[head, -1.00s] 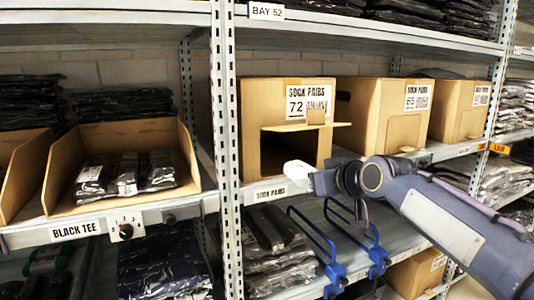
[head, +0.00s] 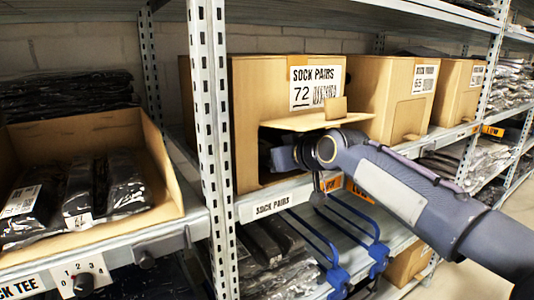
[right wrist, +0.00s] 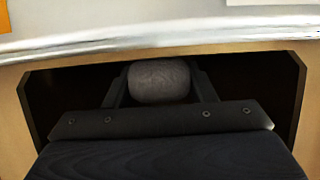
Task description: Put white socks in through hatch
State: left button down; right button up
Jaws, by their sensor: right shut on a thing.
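A cardboard box (head: 213,120) labelled SOCK PAIRS 72 stands on the middle shelf. Its front hatch is open, with the flap (head: 318,121) standing out level above the opening. My right arm reaches in from the right under the flap, and its gripper is inside the opening, with its tips hidden in the head view. In the right wrist view my right gripper (right wrist: 160,88) is shut on the rolled white socks (right wrist: 160,72), which look grey in the shade. The dark hatch opening (right wrist: 55,90) surrounds them. My left gripper is not in view.
More sock boxes (head: 398,100) stand to the right on the same shelf. A metal upright (head: 208,150) is left of the box. An open bin (head: 150,200) of black packs is at the left. Blue hooks (head: 330,240) stick out below the shelf edge.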

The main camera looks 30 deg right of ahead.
jog(key=shift+s+f, duration=0.1)
jog(key=shift+s+r, duration=0.2)
jog(key=shift+s, duration=0.1)
jog(key=shift+f, duration=0.25)
jog(key=o, duration=1.1)
jog(key=shift+r, duration=0.1)
jog(key=shift+c, duration=0.2)
jog(key=shift+r, duration=0.2)
jog(key=p+v, duration=0.1)
jog(key=v, duration=0.6)
jog(key=shift+s, duration=0.25)
